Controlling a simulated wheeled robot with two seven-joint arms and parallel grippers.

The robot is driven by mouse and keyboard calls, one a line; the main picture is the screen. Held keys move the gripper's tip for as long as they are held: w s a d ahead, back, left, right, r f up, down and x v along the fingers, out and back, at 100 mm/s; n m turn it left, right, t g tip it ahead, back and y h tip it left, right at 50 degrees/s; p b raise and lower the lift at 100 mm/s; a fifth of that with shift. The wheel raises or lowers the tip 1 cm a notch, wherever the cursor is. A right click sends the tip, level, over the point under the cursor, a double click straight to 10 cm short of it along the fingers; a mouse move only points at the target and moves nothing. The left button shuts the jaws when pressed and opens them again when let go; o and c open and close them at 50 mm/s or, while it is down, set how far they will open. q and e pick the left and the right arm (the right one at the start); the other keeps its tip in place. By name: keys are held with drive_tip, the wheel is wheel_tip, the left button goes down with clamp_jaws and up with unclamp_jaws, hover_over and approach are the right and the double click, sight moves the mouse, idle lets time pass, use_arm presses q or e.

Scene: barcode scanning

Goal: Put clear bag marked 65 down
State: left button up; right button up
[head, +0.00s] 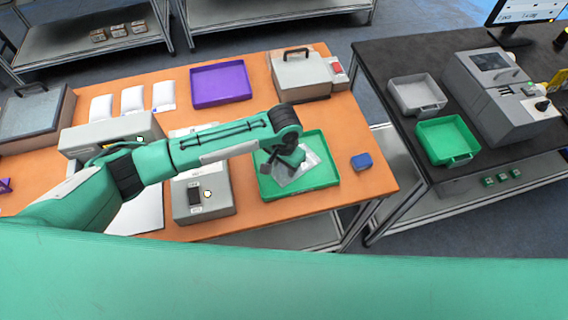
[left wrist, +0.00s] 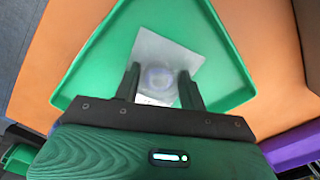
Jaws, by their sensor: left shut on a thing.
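The clear bag (head: 308,163) is in my left gripper (head: 287,166), over the green tray (head: 328,185) on the orange table. In the left wrist view, the bag (left wrist: 158,48) shows as a pale, see-through sheet with a round thing inside, and the gripper's fingers (left wrist: 160,88) are on either side of its lower part. The green tray (left wrist: 90,60) lies behind it in that view. I cannot tell whether the bag touches the tray floor. No number can be read on the bag. My right gripper is not in view.
A purple tray (head: 220,84) and several white packets (head: 132,99) lie at the back. A dark table at right holds another green tray (head: 448,138) and a machine (head: 498,95).

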sight(284, 167)
use_arm(q)
drive_tip(key=o, duration=1.1)
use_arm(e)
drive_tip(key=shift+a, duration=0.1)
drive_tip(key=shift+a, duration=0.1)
use_arm(q)
drive_tip(key=shift+r, duration=0.4)
wheel_tip(284, 167, up, 11)
drive_tip(key=b, duration=0.3)
drive_tip(key=shift+r+b, duration=0.2)
drive_tip(key=shift+b, duration=0.15)
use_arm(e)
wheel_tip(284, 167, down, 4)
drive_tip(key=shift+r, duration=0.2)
use_arm(q)
drive_tip(key=shift+f, duration=0.1)
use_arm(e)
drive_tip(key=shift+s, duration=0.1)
